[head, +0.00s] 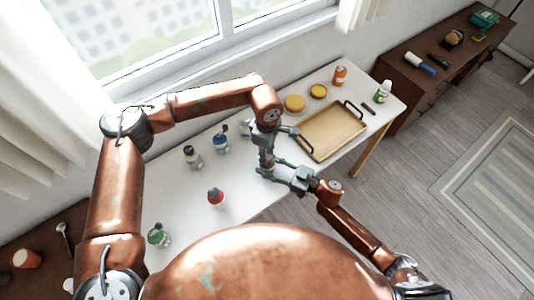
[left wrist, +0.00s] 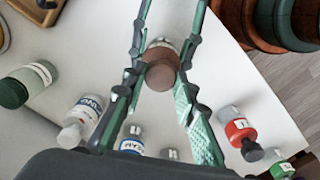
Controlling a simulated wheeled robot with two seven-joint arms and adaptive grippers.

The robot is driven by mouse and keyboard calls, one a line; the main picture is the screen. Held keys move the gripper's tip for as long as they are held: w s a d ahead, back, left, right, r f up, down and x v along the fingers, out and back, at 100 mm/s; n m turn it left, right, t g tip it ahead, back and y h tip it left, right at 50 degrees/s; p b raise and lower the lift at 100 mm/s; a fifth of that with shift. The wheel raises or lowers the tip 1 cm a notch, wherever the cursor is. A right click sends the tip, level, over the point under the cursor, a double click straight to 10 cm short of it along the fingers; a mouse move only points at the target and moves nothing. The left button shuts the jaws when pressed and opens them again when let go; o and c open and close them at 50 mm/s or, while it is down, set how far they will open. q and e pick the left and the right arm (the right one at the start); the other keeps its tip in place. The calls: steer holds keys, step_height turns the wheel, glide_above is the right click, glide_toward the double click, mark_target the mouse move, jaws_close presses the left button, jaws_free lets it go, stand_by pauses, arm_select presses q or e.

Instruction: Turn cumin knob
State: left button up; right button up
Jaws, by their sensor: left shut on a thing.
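A small jar with a round brown knob (left wrist: 161,75) sits between the fingers of my left gripper in the left wrist view. The pads touch it at both sides. No label on it is readable, so I cannot confirm that it is the cumin. In the head view my left gripper (head: 266,163) points down over the white table, and the jar is mostly hidden by the fingers. My right gripper (head: 275,170) reaches in from the right, close to the left fingertips. Its fingers appear spread around the jar's place, but whether they hold it is unclear.
A wooden tray (head: 333,131) with dark handles lies right of the grippers on the white table (head: 200,222). Several bottles stand to the left, including a red-labelled one (head: 216,198) and a green one (head: 158,236). Yellow lids (head: 294,103) and an orange bottle (head: 340,75) stand behind.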

arm_select(q)
steer(key=shift+w+a, duration=0.1)
stand_by(0.4)
steer(key=o, duration=1.2)
steer(key=shift+r, duration=0.1)
step_height(320, 180, up, 12)
steer(key=shift+f, duration=0.1)
